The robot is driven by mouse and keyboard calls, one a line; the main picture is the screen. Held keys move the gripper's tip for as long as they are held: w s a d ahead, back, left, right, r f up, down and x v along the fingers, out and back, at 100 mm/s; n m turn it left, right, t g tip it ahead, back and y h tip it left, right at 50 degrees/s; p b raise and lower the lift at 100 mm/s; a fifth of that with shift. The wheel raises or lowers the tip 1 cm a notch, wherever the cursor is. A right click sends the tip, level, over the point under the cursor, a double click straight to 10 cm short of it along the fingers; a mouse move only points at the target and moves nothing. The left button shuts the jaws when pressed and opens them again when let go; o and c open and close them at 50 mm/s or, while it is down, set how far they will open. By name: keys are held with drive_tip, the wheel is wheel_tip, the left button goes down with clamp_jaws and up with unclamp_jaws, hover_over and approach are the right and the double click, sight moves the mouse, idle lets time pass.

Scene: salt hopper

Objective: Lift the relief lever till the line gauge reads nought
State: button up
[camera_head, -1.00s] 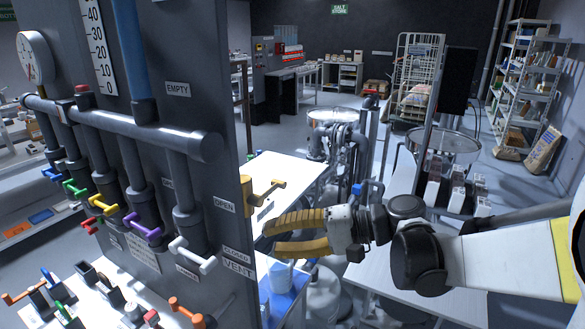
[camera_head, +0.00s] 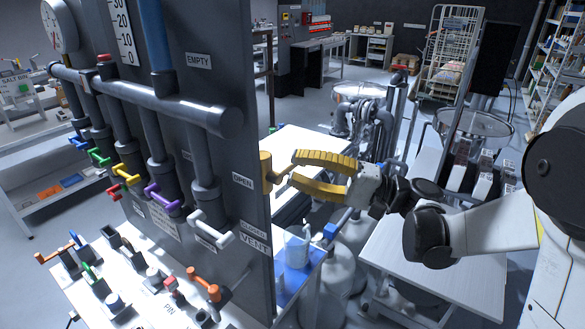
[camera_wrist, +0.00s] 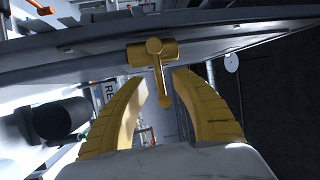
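A gold lever with a round hub (camera_head: 266,172) sticks out from the right edge of the dark panel, by the "OPEN" label. In the wrist view its hub (camera_wrist: 152,52) is straight ahead and its handle (camera_wrist: 160,88) points toward me between my fingers. My gripper (camera_head: 291,167) has yellow ribbed fingers and is open around the handle; in the wrist view the fingers (camera_wrist: 159,76) show gaps on both sides of it. A round white dial gauge (camera_head: 60,25) is at the panel's upper left; its reading is too small to tell.
A grey pipe (camera_head: 160,100) crosses the panel above several coloured valve handles, with a white one (camera_head: 212,232) nearest the lever. Below is a bench with small levers, including an orange one (camera_head: 203,283). A blue tray (camera_head: 290,278) and white table (camera_head: 440,270) lie below my arm.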

drive_tip(key=shift+w+a+r, duration=0.15)
drive_tip(key=shift+w+a, duration=0.05)
drive_tip(key=shift+a, duration=0.45)
clamp_jaws()
